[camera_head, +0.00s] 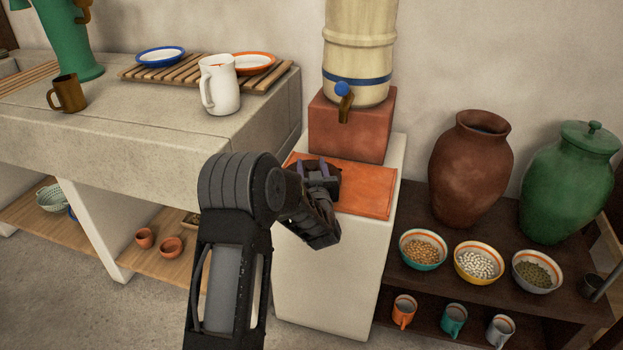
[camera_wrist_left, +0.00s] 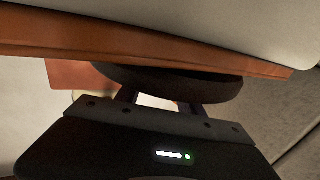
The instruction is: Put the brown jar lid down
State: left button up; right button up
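The brown jar lid (camera_wrist_left: 165,84) is a dark round disc in the left wrist view, seen almost edge-on. It lies against or just above the orange board (camera_head: 362,192) on the white pedestal; contact is unclear. My left gripper (camera_head: 319,172) is over the board's left part. In the left wrist view its two fingers (camera_wrist_left: 158,98) reach the lid, with a bright gap between them; whether they press on the lid is hidden. In the head view the gripper covers most of the lid. The brown jar (camera_head: 470,170) stands uncovered at right. My right gripper is out of view.
A red block (camera_head: 350,130) with a cream water dispenser (camera_head: 358,50) stands behind the board. The board's right part is bare. The green lidded jar (camera_head: 570,185) and several bowls and cups are on the dark shelf. A white jug (camera_head: 220,88) stands on the left counter.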

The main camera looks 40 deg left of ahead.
aim_at(311, 165)
pick_arm(q)
grip_shut()
dwell(0.3)
jog(key=shift+r, duration=0.1)
notch_tip(311, 165, up, 10)
jog(key=shift+f+p, duration=0.1)
jog(key=shift+p, duration=1.1)
